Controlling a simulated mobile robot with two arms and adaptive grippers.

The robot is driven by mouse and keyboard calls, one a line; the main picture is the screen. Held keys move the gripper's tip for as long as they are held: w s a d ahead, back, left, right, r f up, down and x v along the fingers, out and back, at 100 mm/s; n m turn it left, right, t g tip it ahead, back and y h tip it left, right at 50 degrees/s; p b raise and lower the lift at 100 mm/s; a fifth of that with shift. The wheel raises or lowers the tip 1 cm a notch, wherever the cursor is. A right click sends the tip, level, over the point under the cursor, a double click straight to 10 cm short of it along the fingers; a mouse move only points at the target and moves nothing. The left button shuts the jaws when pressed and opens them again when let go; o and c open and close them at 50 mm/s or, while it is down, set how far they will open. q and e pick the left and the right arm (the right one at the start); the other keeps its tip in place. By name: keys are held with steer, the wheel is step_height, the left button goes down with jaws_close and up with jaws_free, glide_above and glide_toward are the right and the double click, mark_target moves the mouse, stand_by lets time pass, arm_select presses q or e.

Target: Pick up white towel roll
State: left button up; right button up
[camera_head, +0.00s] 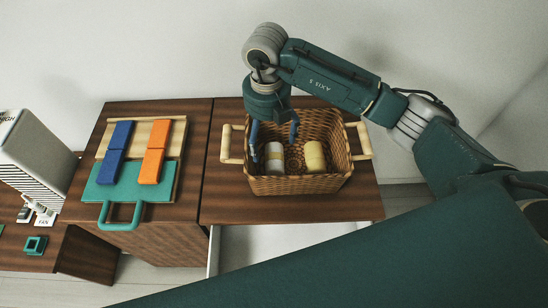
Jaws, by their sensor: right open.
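The white towel roll (274,152) lies in the left part of a wicker basket (298,184), near its front wall. A yellow roll (314,157) lies to the right of it in the same basket. My right gripper (274,134) points down over the left side of the basket. Its two fingers are spread apart, with nothing between them, just behind and above the white roll in the picture. How far the fingertips are above the roll is hard to tell. My left gripper is out of view.
The basket has wooden handles (226,144) on both sides and stands on a dark wooden cabinet (225,205). To its left, a board (102,190) holds blue blocks (116,150) and orange blocks (153,165). A white tower fan (35,150) stands far left.

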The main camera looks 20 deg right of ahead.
mark_target(270, 156)
step_height(270, 156, down, 6)
steer(key=shift+r+p, duration=0.25)
steer(key=shift+p, duration=0.35)
steer(key=f, duration=0.1)
steer(key=f+p, duration=0.1)
steer(key=f, duration=0.2)
steer(key=shift+w+d+f+p, duration=0.1)
steer(key=shift+w+d+p, duration=0.2)
steer(key=shift+d+p, duration=0.05)
steer(key=shift+f, duration=0.65)
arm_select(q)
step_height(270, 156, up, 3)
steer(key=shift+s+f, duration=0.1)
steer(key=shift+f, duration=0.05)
arm_select(e)
steer(key=c, duration=1.3)
